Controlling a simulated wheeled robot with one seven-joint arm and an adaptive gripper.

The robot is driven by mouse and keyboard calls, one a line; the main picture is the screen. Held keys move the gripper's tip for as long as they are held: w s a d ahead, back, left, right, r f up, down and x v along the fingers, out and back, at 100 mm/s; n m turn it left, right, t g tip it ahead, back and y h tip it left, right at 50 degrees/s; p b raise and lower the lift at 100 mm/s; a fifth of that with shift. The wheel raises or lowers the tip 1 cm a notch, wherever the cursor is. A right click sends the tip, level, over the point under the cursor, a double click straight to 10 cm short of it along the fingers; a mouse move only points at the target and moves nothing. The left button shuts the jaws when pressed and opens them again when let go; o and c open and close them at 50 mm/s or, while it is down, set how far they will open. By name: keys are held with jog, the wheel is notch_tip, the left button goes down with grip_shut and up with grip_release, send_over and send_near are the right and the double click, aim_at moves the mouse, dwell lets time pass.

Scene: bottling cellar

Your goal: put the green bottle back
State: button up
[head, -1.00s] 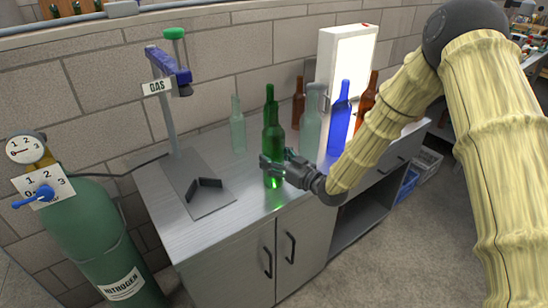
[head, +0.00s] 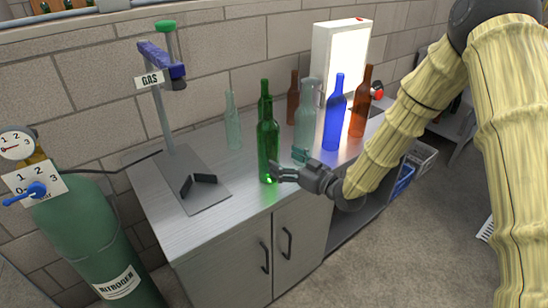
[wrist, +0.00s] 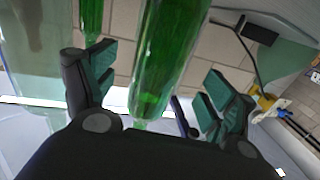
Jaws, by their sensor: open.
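A green bottle (head: 268,150) stands upright on the metal counter near its front edge. A second green bottle (head: 264,88) stands close behind it, mostly hidden. My gripper (head: 288,166) is open and empty, just right of the front bottle's lower part and pointing at it. In the wrist view the front green bottle (wrist: 170,50) appears ahead, between the spread fingers (wrist: 158,85). The other green bottle (wrist: 91,18) shows beyond the left finger. I cannot tell whether a fingertip touches the front bottle.
Pale (head: 233,120), clear (head: 306,115), blue (head: 335,115) and brown bottles (head: 359,105) stand around on the counter (head: 225,220), near a lit panel (head: 343,55). A GAS stand (head: 160,115) is at left, with angled black stops on its plate. A nitrogen cylinder (head: 85,235) stands further left.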

jog(key=shift+b+v, duration=0.4)
jog(key=shift+v, duration=2.4)
jog(key=s+d+f+m+g+h, duration=0.2)
jog(key=s+f+m+h, duration=0.15)
jog(key=s+f, duration=0.6)
jog(key=s+d+f+m+g+h, duration=0.2)
jog(key=s+d+f+h, duration=0.15)
jog(key=f, duration=1.15)
jog(key=s+d+f+m+g+h, duration=0.1)
jog(key=s+f, duration=0.3)
jog(key=s, duration=0.6)
jog(key=s+d+f+m+g+h, duration=0.2)
jog(key=s+d+f+g+h, duration=0.1)
jog(key=s, duration=0.7)
jog(key=s+d+f+m+g+h, duration=0.1)
jog(key=s+d+f+g, duration=0.3)
jog(key=s, duration=0.6)
jog(key=shift+s+f+h, duration=0.25)
jog(key=shift+f+h, duration=0.3)
jog(key=shift+h, duration=0.05)
